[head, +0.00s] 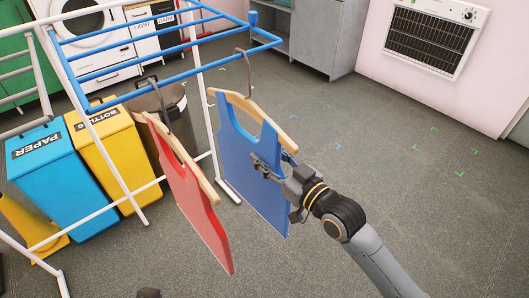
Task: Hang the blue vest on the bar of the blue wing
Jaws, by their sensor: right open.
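The blue vest (251,178) hangs from a wooden hanger (262,116) near the middle of the head view. The hanger's metal hook (246,68) rises to the outer bar of the blue wing (211,65) and appears to loop over it. My right gripper (262,166) is open, at the vest's right side, with its fingers overlapping the blue panel. Whether they touch it I cannot tell. My left gripper is not clearly in view.
A red vest (191,201) on a wooden hanger hangs left of the blue one. White rack posts (205,110) stand behind. Yellow (108,149) and blue (60,182) bins are at left. A wall heater (431,40) is at upper right. The right-hand floor is clear.

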